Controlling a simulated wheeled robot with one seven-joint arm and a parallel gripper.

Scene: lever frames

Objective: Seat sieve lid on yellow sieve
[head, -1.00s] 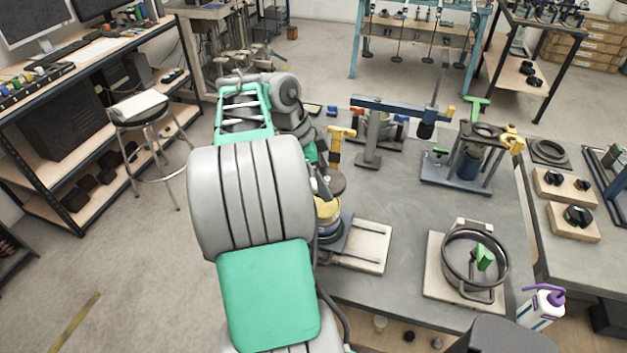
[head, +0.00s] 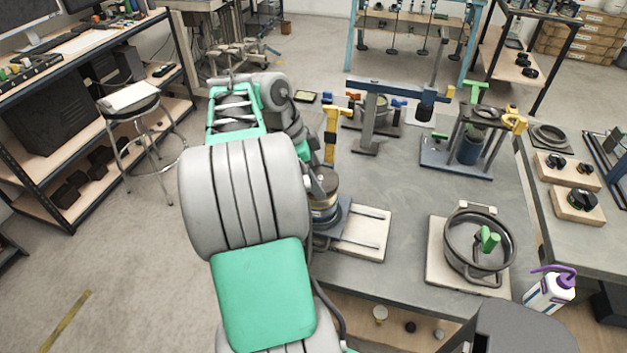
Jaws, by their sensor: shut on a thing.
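The yellow sieve (head: 326,214) is in a short stack of round sieves left of the table's middle, partly hidden by my arm. Only a thin band of yellow shows. The grey sieve lid (head: 323,184) is over the top of the stack, close to it or touching it. I cannot tell whether it is fully seated. My gripper (head: 316,174) is at the lid, shut on it, and mostly hidden behind my arm links.
A pale board (head: 364,236) lies right of the stack. A yellow-topped post (head: 332,130) and a blue-beamed stand (head: 370,115) rise behind. The table middle is clear.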

